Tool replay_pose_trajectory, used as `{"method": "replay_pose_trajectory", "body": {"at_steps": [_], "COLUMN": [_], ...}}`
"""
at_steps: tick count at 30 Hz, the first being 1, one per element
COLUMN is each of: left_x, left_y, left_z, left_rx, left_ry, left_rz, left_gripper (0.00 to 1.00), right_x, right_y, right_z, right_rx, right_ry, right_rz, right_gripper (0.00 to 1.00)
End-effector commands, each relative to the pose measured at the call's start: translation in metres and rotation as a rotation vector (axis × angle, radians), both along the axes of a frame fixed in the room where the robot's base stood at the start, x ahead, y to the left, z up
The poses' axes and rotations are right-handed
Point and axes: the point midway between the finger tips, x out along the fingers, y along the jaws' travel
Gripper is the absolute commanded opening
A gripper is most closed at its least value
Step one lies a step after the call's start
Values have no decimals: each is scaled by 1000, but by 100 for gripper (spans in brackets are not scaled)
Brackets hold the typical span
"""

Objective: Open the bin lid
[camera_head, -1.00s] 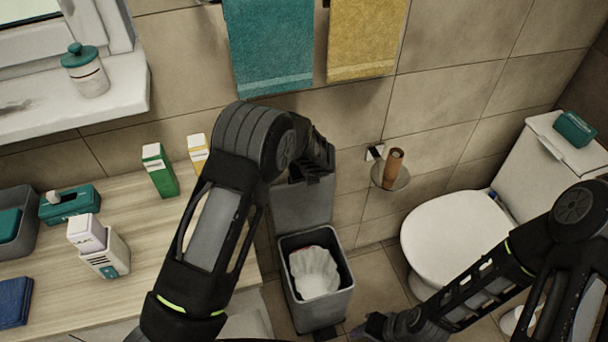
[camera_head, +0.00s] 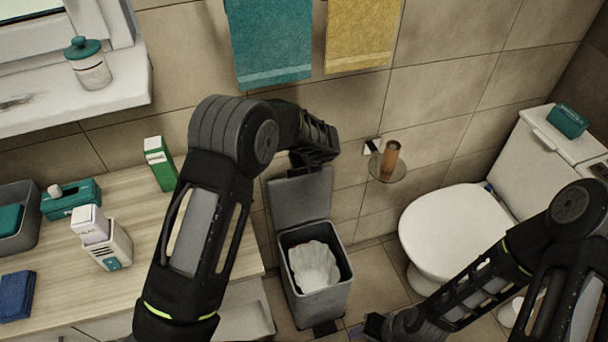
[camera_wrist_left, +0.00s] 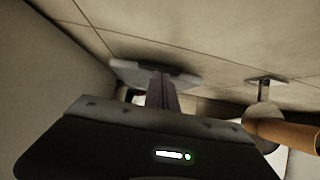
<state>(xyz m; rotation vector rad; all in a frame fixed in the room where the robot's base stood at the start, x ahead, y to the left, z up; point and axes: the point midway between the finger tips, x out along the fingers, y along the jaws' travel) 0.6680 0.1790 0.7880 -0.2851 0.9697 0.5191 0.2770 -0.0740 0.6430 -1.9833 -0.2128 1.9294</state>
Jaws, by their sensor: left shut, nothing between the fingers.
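The grey bin (camera_head: 318,302) stands on the floor with a crumpled white liner (camera_head: 314,264) inside. Its grey lid (camera_head: 302,198) is raised upright at the back, near the wall, and the bin's mouth is open. My left gripper (camera_head: 318,158) is above the lid's top edge in the head view; whether it touches the lid is unclear. In the left wrist view the shut fingers (camera_wrist_left: 160,88) point toward a grey edge (camera_wrist_left: 155,74), probably the lid. The fingers hold nothing. My right arm is at the lower right, with its gripper (camera_head: 372,326) low near the floor; its jaws are unclear.
A wooden counter (camera_head: 130,225) with bottles and boxes is left of the bin. A paper holder with a brown roll (camera_head: 390,160) is on the wall to the right, also close in the left wrist view (camera_wrist_left: 285,133). The toilet (camera_head: 450,225) stands further right.

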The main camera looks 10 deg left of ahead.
Motion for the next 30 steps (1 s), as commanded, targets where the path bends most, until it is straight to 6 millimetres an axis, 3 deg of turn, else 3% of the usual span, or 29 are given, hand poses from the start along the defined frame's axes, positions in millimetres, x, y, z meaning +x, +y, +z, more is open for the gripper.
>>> {"method": "replay_pose_trajectory", "body": {"at_steps": [3,9,30], "left_x": [9,17,18], "left_y": [6,11,12], "left_z": [23,47,51], "left_rx": [-2,0,1], "left_ry": [-3,0,2], "left_rz": [4,1,0], "left_gripper": [0,0,0], "right_x": [1,0,1], "right_y": [0,0,0], "right_z": [-2,-3,-3], "right_rx": [0,1,1], "right_ry": [-1,-1,-1], "right_rz": [1,1,1], "right_gripper": [36,36,36]}}
